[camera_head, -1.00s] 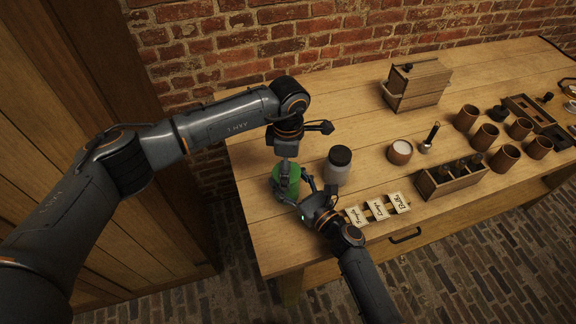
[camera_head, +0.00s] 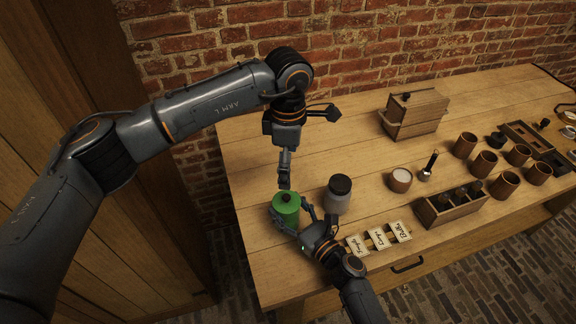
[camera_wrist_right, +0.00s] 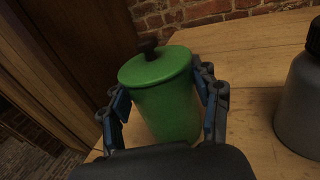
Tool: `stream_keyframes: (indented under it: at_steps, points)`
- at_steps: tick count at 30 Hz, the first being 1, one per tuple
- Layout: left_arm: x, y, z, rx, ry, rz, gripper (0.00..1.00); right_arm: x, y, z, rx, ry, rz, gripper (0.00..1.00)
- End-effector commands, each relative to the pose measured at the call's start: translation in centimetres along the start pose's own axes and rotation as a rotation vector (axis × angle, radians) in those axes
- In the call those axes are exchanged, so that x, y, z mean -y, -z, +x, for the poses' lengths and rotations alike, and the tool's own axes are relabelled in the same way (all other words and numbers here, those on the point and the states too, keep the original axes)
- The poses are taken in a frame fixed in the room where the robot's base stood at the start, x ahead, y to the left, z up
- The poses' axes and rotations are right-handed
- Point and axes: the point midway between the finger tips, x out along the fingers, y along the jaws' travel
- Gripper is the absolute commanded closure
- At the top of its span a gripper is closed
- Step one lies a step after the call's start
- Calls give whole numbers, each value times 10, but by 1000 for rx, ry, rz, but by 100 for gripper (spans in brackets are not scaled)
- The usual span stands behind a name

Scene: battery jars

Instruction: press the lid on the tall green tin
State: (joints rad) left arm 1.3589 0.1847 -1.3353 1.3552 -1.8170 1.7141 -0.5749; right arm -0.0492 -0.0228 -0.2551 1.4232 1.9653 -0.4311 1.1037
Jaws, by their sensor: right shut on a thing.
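The tall green tin (camera_head: 287,216) stands near the left end of the table; the right wrist view shows its green body (camera_wrist_right: 168,108). Its green lid (camera_wrist_right: 154,66) with a dark knob (camera_wrist_right: 148,48) lies on top, looking level; I cannot tell how deep it sits. My right gripper (camera_head: 292,222) is shut around the tin's body, one finger on each side. My left gripper (camera_head: 285,186) points down with its fingers together, just above the lid's knob and apart from it, holding nothing visible.
A grey jar with a black lid (camera_head: 338,194) stands close right of the tin. Label cards (camera_head: 379,238) lie near the front edge. A white-filled cup (camera_head: 400,180), a wooden rack (camera_head: 450,205), a wooden box (camera_head: 414,112) and several brown cups stand farther right. The table behind the jar is clear.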

Motion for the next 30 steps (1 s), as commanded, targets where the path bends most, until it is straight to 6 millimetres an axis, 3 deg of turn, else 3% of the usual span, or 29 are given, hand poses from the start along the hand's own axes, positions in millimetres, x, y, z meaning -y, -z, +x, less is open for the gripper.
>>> stream_keyframes:
  at_steps: [2,3,6,19,23,30]
  points:
    - [0,0,0,0,0,0,7,0,0,0,0,0,0,94]
    - [0,0,0,0,0,0,7,0,0,0,0,0,0,30]
    - [0,0,0,0,0,0,7,0,0,0,0,0,0,11]
    - [0,0,1,1,0,0,7,0,0,-6,0,0,0,11]
    - [0,0,1,1,0,0,7,0,2,-26,-3,0,-1,11]
    - [0,0,1,0,0,0,7,0,2,-78,-4,2,1,11]
